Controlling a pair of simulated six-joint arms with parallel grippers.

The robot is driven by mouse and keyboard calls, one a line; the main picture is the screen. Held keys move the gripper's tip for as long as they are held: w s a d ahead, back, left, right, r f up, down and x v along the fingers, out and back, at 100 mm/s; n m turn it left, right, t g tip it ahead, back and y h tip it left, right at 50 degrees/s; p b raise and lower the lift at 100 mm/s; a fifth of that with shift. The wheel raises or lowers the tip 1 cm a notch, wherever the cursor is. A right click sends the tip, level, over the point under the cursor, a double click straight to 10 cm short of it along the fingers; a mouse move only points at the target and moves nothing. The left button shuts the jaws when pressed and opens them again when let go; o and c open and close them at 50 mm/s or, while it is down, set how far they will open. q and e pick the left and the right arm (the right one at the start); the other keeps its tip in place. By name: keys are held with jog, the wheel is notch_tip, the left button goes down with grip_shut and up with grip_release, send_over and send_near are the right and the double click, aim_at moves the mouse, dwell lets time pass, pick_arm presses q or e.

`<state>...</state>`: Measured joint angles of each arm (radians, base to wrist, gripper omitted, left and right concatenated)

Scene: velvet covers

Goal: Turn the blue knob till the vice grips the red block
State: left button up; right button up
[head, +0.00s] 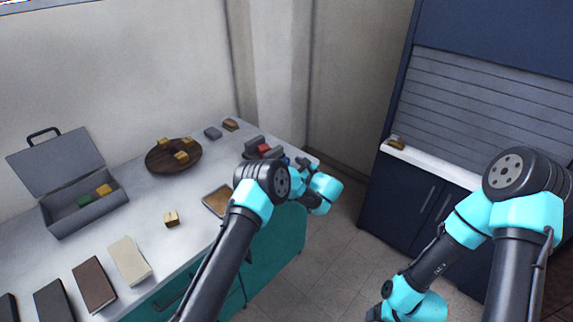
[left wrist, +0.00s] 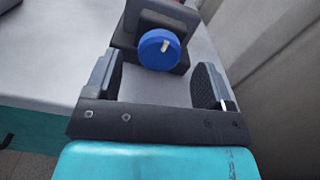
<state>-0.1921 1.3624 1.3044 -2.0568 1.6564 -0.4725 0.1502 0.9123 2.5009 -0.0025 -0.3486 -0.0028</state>
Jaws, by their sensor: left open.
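The blue knob (left wrist: 159,49) shows in the left wrist view on the near end of the dark grey vice (left wrist: 170,14), with a pale mark on its face. My left gripper (left wrist: 160,88) is open, its fingers either side of the picture below the knob; I cannot tell how near the knob is. In the head view the vice (head: 252,143) stands at the table's far right end with the red block (head: 264,149) at it. My left arm partly hides it, and the left fingertips are hidden there. My right arm is at the right; its fingers are not clearly seen.
The table (head: 150,205) holds a round wooden tray (head: 157,168) with several yellow blocks, an open grey case (head: 90,213), a loose yellow block (head: 171,218) and several books (head: 129,261). A dark blue cabinet (head: 395,198) stands right, across a floor gap.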

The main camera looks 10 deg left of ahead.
pick_arm(q)
jog(key=shift+x, duration=1.8)
jog(key=shift+c, duration=0.4)
jog(key=c, duration=0.8)
jog(key=shift+c, duration=0.2)
jog(key=shift+m, duration=0.5)
jog(key=m, duration=0.6)
jog(key=shift+w, duration=0.1)
